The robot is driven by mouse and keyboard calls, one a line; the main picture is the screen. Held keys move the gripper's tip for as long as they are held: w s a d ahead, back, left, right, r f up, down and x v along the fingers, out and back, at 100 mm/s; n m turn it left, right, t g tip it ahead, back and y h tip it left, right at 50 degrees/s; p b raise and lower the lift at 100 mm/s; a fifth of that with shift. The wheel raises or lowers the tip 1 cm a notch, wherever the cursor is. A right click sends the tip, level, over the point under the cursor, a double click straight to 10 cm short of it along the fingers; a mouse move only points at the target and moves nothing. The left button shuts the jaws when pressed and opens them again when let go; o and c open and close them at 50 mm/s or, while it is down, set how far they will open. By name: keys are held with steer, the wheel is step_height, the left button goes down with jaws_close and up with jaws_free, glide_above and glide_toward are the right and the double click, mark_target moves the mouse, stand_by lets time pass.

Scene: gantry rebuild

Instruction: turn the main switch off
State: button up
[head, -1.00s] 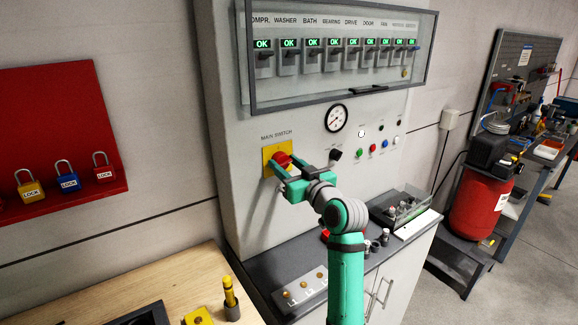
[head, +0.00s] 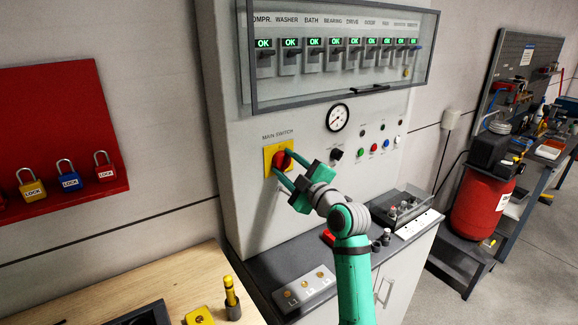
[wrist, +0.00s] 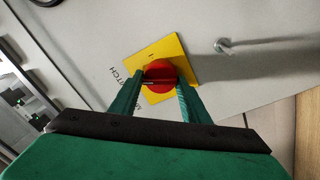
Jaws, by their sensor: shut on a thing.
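The main switch is a round red knob (head: 282,160) on a square yellow plate (head: 269,154), low on the grey cabinet front under the words MAIN SWITCH. In the wrist view the red knob (wrist: 160,72) sits between my two green fingers, and the yellow plate (wrist: 178,48) shows around it. My gripper (head: 283,163) is shut on the knob, one finger on each side. The fingers hide part of the knob's edges, and I cannot clearly read its pointer position.
A glass-fronted row of breakers (head: 340,50) with green OK displays is above. A gauge (head: 338,117) and several small buttons are to the right. A dark worktop (head: 262,268) juts out below. Padlocks hang on a red board (head: 60,110) at left.

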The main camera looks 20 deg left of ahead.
steer(key=n, duration=0.5)
steer(key=shift+s+a+f+g+y, duration=0.1)
steer(key=shift+a+f+g+y, duration=0.1)
steer(key=shift+a+g+y, duration=0.1)
steer(key=shift+n, duration=0.3)
steer(key=o, duration=1)
steer(key=shift+a, duration=0.1)
steer(key=shift+d, duration=0.2)
steer(key=shift+d, duration=0.15)
steer(key=v, duration=1)
steer(key=shift+s+d, duration=0.25)
